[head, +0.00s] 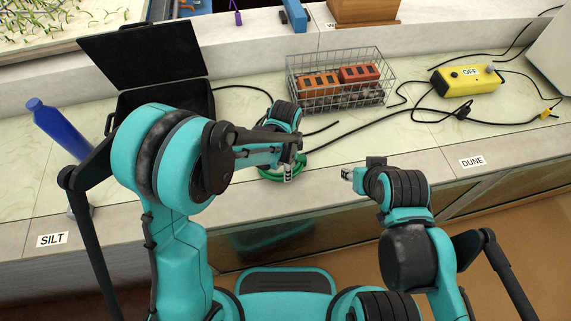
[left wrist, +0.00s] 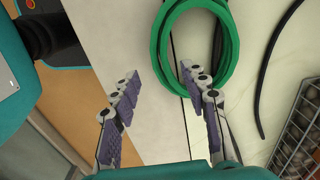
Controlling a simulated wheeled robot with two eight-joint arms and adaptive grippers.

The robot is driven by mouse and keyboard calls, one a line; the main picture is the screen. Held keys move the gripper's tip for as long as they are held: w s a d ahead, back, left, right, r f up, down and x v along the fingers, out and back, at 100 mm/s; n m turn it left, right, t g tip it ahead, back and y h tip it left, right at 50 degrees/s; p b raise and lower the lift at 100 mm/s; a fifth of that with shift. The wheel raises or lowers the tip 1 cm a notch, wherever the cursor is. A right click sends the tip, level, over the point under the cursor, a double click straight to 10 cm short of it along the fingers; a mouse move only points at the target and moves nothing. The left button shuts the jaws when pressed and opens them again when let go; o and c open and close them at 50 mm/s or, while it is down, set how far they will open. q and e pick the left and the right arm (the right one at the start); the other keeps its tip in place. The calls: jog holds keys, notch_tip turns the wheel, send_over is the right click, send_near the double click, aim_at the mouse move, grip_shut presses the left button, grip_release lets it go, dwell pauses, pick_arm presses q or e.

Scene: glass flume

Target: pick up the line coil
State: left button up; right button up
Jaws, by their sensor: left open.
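The line coil is a green ring (head: 268,173) lying on the pale counter near its front edge in the head view, partly hidden by my left gripper. In the left wrist view the coil (left wrist: 232,45) fills the top middle, with bare counter showing through its centre. My left gripper (left wrist: 160,76) is open and empty. Its right finger overlaps the coil's near rim in the picture, and its left finger is left of the coil. I cannot tell whether the finger touches it. My right gripper (head: 350,173) is over the counter's front edge, right of the coil; its jaws are too small to read.
A wire basket (head: 340,105) with orange and red blocks stands behind the coil. Black cables (head: 350,128) run nearby to a yellow control box (head: 466,78). A black open case (head: 150,65) and a blue bottle (head: 58,128) are at left. Counter near the DUNE label (head: 472,161) is clear.

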pick_arm(q)
notch_tip(320, 180, down, 5)
jog(key=shift+r+b, duration=0.1)
jog(key=shift+b, duration=0.95)
jog(key=shift+c, duration=0.9)
grip_shut()
jog(key=shift+r, duration=0.1)
